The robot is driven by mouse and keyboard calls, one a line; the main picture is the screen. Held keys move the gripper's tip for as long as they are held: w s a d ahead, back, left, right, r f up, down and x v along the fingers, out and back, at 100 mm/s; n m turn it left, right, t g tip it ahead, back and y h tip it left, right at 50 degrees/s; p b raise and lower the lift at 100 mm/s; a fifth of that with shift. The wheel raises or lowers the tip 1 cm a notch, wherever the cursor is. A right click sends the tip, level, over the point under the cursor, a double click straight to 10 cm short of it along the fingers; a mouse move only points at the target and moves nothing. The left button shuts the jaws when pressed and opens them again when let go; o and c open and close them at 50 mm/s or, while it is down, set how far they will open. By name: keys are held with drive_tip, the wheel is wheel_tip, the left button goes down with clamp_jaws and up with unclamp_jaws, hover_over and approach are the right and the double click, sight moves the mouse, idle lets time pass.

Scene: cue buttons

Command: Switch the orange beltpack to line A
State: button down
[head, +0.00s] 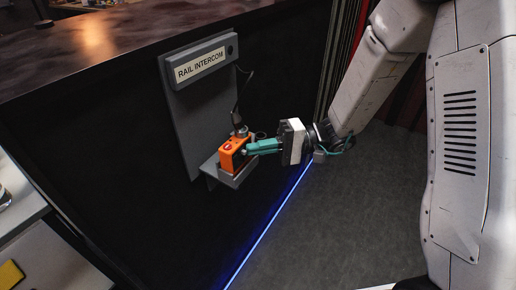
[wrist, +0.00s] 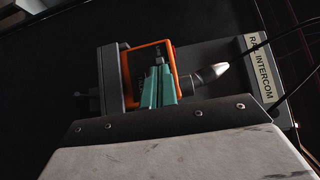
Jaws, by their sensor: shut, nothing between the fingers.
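The orange beltpack (head: 231,158) sits upright in a grey holder (head: 236,178) on the wall panel, with a round red mark on its side and a cable plugged into its top. My gripper (head: 250,147) is shut, its teal fingers reaching from the right to the beltpack's face. The line switch is not visible behind the fingers.
A grey panel (head: 187,112) labelled RAIL INTERCOM holds the beltpack on a dark counter front. A black cable (head: 243,95) hangs from it to the beltpack. The counter top (head: 110,40) is above. Grey floor (head: 330,225) lies open below and right.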

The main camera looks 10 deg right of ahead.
drive_tip(key=w+d, duration=0.4)
drive_tip(key=d, duration=0.8)
drive_tip(key=shift+w, duration=0.1)
drive_tip(key=s+d+m+g+h, duration=0.35)
drive_tip(key=s+h, duration=0.45)
drive_tip(key=s, duration=0.4)
drive_tip(key=s+d+r+n+t+h, duration=0.1)
drive_tip(key=s+d+r+t+h, duration=0.2)
drive_tip(key=s+r+t+h, duration=0.1)
drive_tip(key=s+d+r+t+h, duration=0.3)
drive_tip(key=s+r+h, duration=0.2)
drive_tip(key=s+r, duration=0.2)
drive_tip(key=shift+s+d+n+t+h, duration=0.15)
drive_tip(key=shift+s+n+t+h, duration=0.25)
drive_tip(key=shift+s, duration=0.2)
